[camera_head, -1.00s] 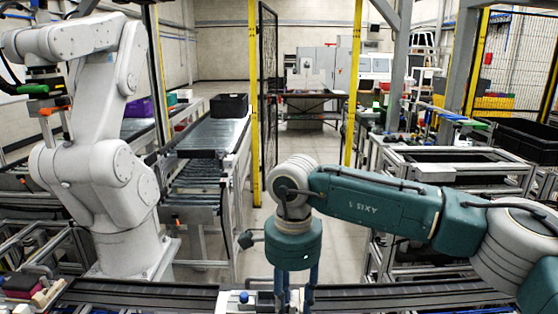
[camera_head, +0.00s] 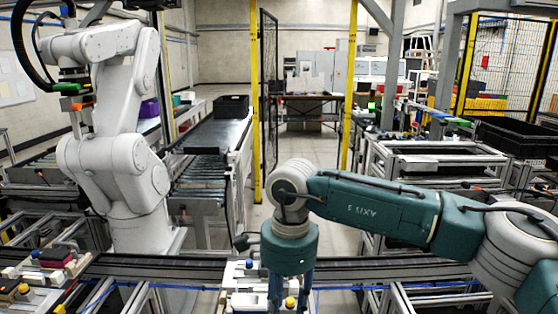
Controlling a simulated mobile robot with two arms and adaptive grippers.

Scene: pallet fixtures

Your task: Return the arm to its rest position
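My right arm, teal and grey, comes in from the right and is bent at a rounded grey joint near the middle. Its gripper (camera_head: 290,290) points straight down over the front fixtures, with two blue fingers spaced apart. The fingertips are cut off by the bottom edge, so I cannot see whether they close on anything. My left gripper does not show.
A white robot arm (camera_head: 120,160) stands at left behind a dark rail (camera_head: 390,270). White fixtures (camera_head: 240,278) with blue and yellow knobs lie below my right gripper. A conveyor (camera_head: 205,165) carries a black bin (camera_head: 231,106). Metal frames (camera_head: 445,160) stand at right.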

